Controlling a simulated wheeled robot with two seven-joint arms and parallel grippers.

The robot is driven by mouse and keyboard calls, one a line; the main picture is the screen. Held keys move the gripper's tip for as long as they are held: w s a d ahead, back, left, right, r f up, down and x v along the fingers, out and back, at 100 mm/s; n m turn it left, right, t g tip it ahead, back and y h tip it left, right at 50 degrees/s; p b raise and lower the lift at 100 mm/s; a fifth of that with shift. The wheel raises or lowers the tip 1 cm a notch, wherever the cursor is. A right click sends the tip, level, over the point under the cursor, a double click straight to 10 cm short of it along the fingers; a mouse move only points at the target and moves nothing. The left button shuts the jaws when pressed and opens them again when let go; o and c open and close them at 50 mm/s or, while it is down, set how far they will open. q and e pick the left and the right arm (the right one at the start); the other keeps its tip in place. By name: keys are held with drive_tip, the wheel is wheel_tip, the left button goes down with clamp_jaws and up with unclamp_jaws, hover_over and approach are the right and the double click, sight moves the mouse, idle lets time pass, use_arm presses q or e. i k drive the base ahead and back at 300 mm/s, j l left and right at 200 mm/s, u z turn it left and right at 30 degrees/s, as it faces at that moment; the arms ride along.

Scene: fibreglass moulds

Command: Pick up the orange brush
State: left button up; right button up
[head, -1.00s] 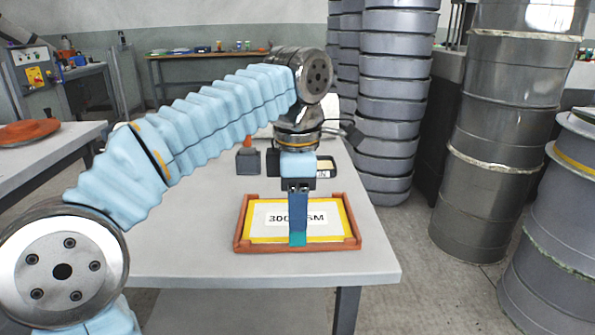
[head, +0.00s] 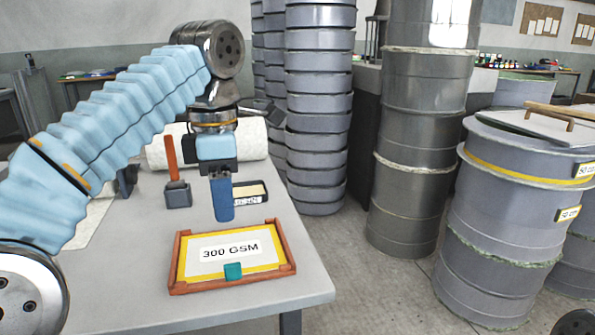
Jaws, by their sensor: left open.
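An orange upright handle, which looks like the orange brush (head: 171,157), stands in a small dark grey holder (head: 178,195) on the table. Its lower end is hidden in the holder. My left gripper (head: 223,214) points down to the right of the holder, apart from it. Its blue fingers are open and appear empty, with their tips behind the far edge of the tray in the picture. My right gripper is not in view.
An orange-framed tray (head: 284,249) labelled 300 GSM lies in front, with a teal block (head: 233,271) on it. A dark, labelled item (head: 251,198) is partly behind my gripper. A white roll (head: 259,139) lies behind. Grey drum stacks (head: 318,124) stand beyond the table.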

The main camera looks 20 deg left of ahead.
sight(176, 182)
drive_tip(key=k+l, duration=0.2)
drive_tip(key=l, duration=0.2)
drive_tip(key=k+l, duration=0.2)
drive_tip(key=l, duration=0.2)
drive_tip(key=k+l, duration=0.2)
drive_tip(key=l, duration=0.2)
